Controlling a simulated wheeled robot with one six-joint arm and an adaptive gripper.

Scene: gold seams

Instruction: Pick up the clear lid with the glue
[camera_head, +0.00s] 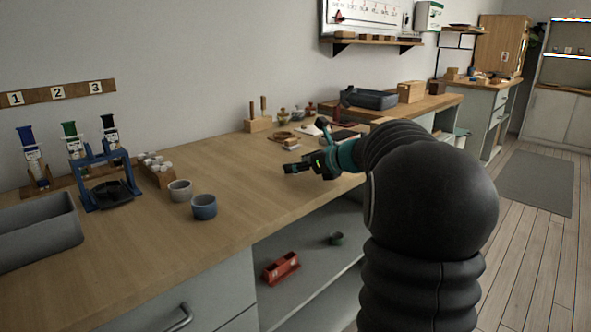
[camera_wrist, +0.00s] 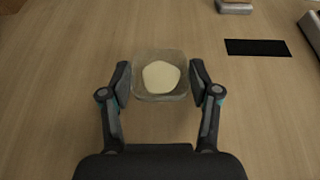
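The clear lid (camera_wrist: 147,94) is a small, squarish see-through dish with rounded corners. In the wrist view it sits between the fingers of my gripper (camera_wrist: 161,84). A cream-coloured pool of glue (camera_wrist: 161,76) lies in its middle. The fingers are spread wide, one on each side of the lid and very close to its sides, with slim gaps seeming to remain. In the head view my gripper (camera_head: 291,168) is low over the wooden workbench (camera_head: 237,183). I cannot make out the lid in that view.
In the wrist view a black strip (camera_wrist: 258,47) lies to the right. In the head view a blue cup (camera_head: 204,207) and a grey cup (camera_head: 180,191) stand to the left. A grey tray (camera_head: 40,238) is farther left. Small tools and jars crowd the bench behind my gripper.

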